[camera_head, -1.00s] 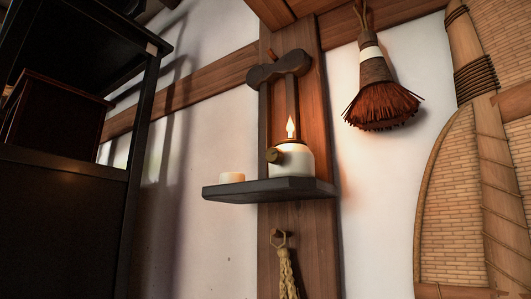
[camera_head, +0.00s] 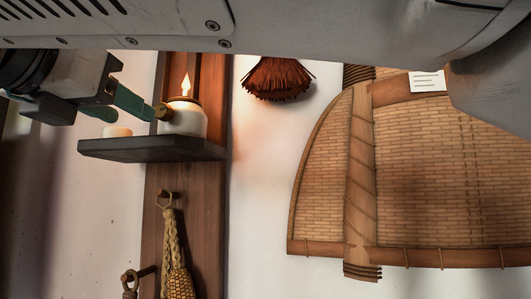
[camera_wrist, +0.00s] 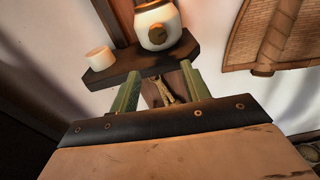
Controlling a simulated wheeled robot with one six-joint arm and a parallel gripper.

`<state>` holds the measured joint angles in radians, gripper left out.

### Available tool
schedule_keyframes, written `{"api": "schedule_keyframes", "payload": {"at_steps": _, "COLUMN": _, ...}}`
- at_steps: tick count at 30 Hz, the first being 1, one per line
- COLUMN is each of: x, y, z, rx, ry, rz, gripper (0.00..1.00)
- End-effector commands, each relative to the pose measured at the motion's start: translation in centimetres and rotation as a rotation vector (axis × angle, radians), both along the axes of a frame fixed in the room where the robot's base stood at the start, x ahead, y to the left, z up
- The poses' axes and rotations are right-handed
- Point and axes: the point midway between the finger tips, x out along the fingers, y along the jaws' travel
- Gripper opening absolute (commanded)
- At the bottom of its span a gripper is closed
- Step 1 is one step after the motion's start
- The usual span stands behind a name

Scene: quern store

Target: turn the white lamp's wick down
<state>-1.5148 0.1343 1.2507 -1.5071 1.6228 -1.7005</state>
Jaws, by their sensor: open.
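The white lamp (camera_head: 183,121) stands upright on a dark wall shelf (camera_head: 150,150) with its flame (camera_head: 186,86) burning. Its round brass wick knob (camera_head: 162,111) sticks out on the left; in the wrist view the knob (camera_wrist: 158,34) faces me on the lamp's white body (camera_wrist: 145,20). My gripper (camera_head: 108,113) is left of the lamp in the head view, its green fingers apart. In the wrist view my gripper (camera_wrist: 160,72) is open and empty, its fingertips below the knob in the picture. I cannot tell whether a fingertip touches the knob.
A short white candle (camera_head: 117,131) stands on the shelf left of the lamp. A plaited rope with corn (camera_head: 174,250) hangs below. A brush (camera_head: 276,79) and a large woven basket (camera_head: 430,170) hang on the right.

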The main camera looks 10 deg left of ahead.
Motion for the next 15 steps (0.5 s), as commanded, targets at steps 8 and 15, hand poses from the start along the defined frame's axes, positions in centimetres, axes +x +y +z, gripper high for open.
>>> {"api": "schedule_keyframes", "payload": {"at_steps": 8, "x": -0.3, "y": -0.2, "z": 2.6, "rx": -0.168, "ry": -0.056, "rz": -0.02, "gripper": 0.47}}
{"api": "schedule_keyframes", "payload": {"at_steps": 15, "x": 3.5, "y": -0.7, "z": 2.6, "rx": -0.168, "ry": -0.056, "rz": -0.022, "gripper": 0.47}}
